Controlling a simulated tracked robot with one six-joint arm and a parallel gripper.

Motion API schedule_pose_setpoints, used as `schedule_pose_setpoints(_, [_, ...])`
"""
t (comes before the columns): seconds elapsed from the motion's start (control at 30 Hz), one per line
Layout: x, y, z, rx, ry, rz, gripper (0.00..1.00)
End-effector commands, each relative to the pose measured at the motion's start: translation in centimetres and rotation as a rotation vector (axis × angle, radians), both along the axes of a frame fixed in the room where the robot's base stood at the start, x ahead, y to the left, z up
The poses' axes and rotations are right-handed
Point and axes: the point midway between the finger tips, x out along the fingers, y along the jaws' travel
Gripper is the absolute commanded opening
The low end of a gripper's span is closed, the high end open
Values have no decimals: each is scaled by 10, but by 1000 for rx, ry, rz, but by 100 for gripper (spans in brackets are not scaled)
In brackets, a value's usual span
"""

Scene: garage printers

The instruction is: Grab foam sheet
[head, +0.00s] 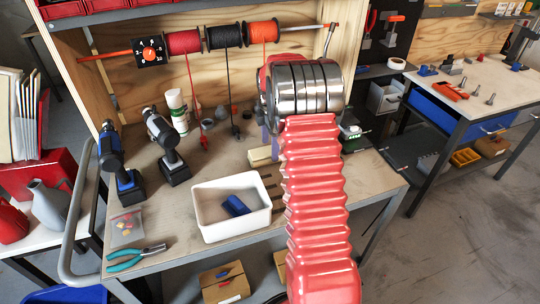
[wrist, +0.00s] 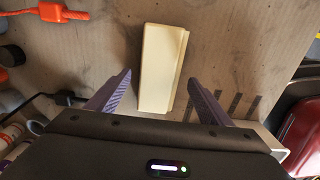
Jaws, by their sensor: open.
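A pale yellow foam block or stack of sheets (wrist: 160,68) lies on the wooden workbench in the wrist view. In the head view the pale foam (head: 262,156) shows just left of my arm, partly hidden behind it. My gripper (wrist: 157,92) is open, with its two purple fingers on either side of the foam's near end in the picture. I see a gap on both sides; the height of the fingers over the bench is hard to tell. In the head view my red ribbed arm hides most of the gripper.
A white bin (head: 231,207) with a blue item stands in front of the foam. Two drills (head: 165,145) and a white bottle (head: 177,111) stand to the left. Cable spools (head: 224,37) hang above on a rod. An orange cable end (wrist: 52,13) lies left of the foam.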

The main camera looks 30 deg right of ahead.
Motion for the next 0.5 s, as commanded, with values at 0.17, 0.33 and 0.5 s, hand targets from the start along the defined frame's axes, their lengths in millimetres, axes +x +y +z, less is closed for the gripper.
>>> schedule_pose_setpoints(0.17, [1,-1,-25,2,3,0,73])
schedule_pose_setpoints(0.33, [1,-1,-35,0,1,0,73])
schedule_pose_setpoints(0.5, [1,-1,-35,0,1,0,73])
